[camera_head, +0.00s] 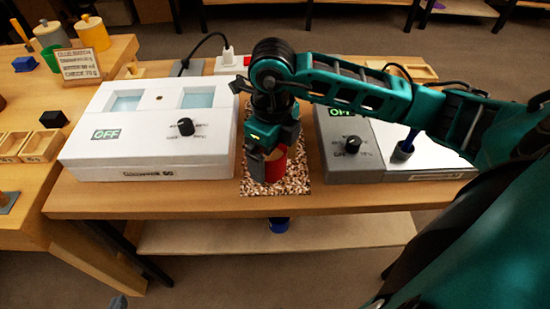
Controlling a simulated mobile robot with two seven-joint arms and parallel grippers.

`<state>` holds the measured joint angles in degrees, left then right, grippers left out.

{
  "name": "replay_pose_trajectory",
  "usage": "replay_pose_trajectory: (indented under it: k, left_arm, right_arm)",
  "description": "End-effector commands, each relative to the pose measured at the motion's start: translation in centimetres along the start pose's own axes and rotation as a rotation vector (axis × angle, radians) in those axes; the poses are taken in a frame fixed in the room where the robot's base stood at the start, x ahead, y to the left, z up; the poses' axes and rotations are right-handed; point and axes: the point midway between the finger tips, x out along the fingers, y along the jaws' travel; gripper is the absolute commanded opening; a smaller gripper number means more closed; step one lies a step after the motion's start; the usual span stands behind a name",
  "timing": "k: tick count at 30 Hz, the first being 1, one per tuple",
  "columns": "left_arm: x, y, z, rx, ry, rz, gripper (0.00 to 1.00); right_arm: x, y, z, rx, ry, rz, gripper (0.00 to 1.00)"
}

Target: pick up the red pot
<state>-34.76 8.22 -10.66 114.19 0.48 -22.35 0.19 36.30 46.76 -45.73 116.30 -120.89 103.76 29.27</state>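The red pot (281,168) stands on a speckled brown mat (292,186) between two white-and-grey devices. Only part of the pot shows, because my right gripper (266,168) covers its left and front. That gripper points down from above and its fingers are at the pot. The far finger is hidden, so I cannot tell whether they press on it. A small grey tip at the bottom left edge (118,302) appears to be my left gripper, far from the pot; most of it is out of the picture.
A white device (150,150) reading OFF stands left of the mat. A grey device (345,150) with a blue-handled tool (408,145) stands on the right, under my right arm. Left is another table with pots, blocks and a sign (79,64). A blue object (279,224) sits on the lower shelf.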

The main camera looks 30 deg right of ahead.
Motion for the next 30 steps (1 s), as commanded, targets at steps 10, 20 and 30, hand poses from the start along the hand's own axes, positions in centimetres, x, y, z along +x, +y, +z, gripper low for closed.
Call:
replay_pose_trajectory:
  k: [10, 20, 30]
  left_arm:
    - [-0.1, -0.2, 0.7, 0.001, -0.013, -0.003, 0.0]
    - [-0.1, -0.2, 0.7, 0.002, -0.013, -0.004, 0.0]
    - [-0.2, -0.3, 0.5, 0.002, -0.012, -0.005, 0.0]
  right_arm:
    - [0.0, 0.0, 0.0, 0.0, 0.0, 0.0, 0.61]
    - [0.0, 0.0, 0.0, 0.0, 0.0, 0.0, 0.39]
    - [-1.2, 0.0, 0.1, -0.001, -0.001, 0.0, 0.39]
